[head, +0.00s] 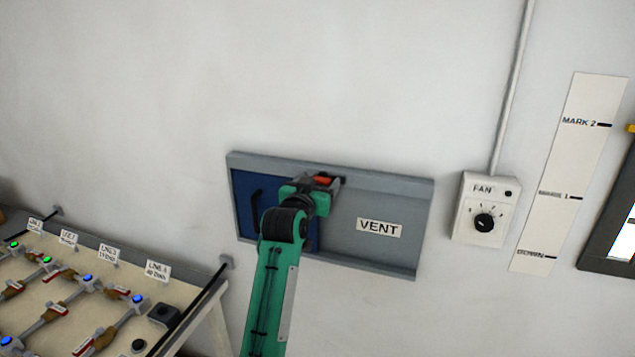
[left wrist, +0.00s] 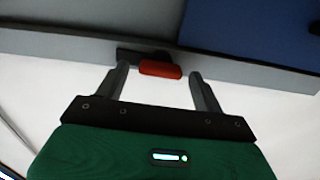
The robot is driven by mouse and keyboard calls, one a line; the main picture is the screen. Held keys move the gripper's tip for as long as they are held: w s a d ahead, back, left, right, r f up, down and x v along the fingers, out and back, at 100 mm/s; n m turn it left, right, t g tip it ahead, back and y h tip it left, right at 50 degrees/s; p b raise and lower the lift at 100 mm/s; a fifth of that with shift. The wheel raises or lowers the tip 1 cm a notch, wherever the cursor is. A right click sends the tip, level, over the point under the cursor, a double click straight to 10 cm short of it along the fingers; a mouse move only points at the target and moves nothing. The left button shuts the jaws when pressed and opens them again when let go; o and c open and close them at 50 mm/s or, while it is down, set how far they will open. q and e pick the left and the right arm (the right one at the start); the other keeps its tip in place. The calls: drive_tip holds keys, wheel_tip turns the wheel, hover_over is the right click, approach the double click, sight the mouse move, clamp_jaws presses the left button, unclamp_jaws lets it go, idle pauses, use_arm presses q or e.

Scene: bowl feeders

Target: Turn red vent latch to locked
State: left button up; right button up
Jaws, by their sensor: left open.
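The red vent latch (head: 322,180) is near the middle of the grey vent frame, on the wall. It is partly hidden by my left gripper (head: 318,186) in the head view. In the left wrist view the red latch handle (left wrist: 160,69) lies across the picture, on a dark mount at the frame's edge. My left gripper (left wrist: 158,72) is open, with one finger on each side of the handle and a visible gap at both ends. My right gripper is not in view.
The vent has a blue panel (head: 246,200) with a dark handle and a grey part labelled VENT (head: 380,227). A fan dial box (head: 484,208) is on the wall to the right. A bench (head: 120,285) with valves and lights stands at the lower left.

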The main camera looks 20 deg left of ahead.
use_arm(q)
drive_tip(key=shift+c, duration=0.7)
drive_tip(key=c, duration=0.9)
drive_tip(key=shift+o, duration=0.2)
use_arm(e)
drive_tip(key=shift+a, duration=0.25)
